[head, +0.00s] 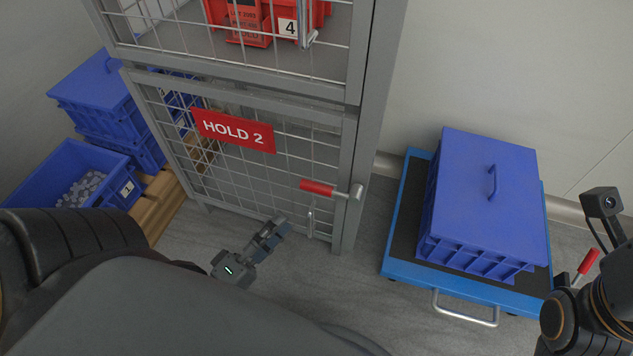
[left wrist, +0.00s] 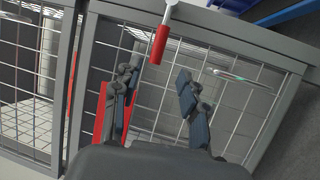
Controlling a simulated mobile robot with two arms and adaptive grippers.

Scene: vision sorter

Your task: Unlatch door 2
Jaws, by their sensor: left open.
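Door 2 is a grey-framed mesh door (head: 232,165) with a red "HOLD 2" sign (head: 233,130), and it looks closed. Its latch has a red grip (head: 318,187) that lies roughly level across the door, with a metal pivot at its right end by the frame post. My left gripper (head: 278,229) is open and empty in front of the door, below and left of the grip. In the left wrist view the red grip (left wrist: 158,45) lies ahead of the open fingers (left wrist: 154,76), its end near the gap between them. My right arm shows at the right edge; its jaws are unclear.
A small metal pull (head: 311,223) is below the latch. A blue lidded crate (head: 485,195) sits on a blue cart (head: 397,245) to the right. Blue crates (head: 105,95) stand on a pallet at left. A red grip (head: 588,262) shows beside my right arm. The upper cage holds red bins (head: 250,20).

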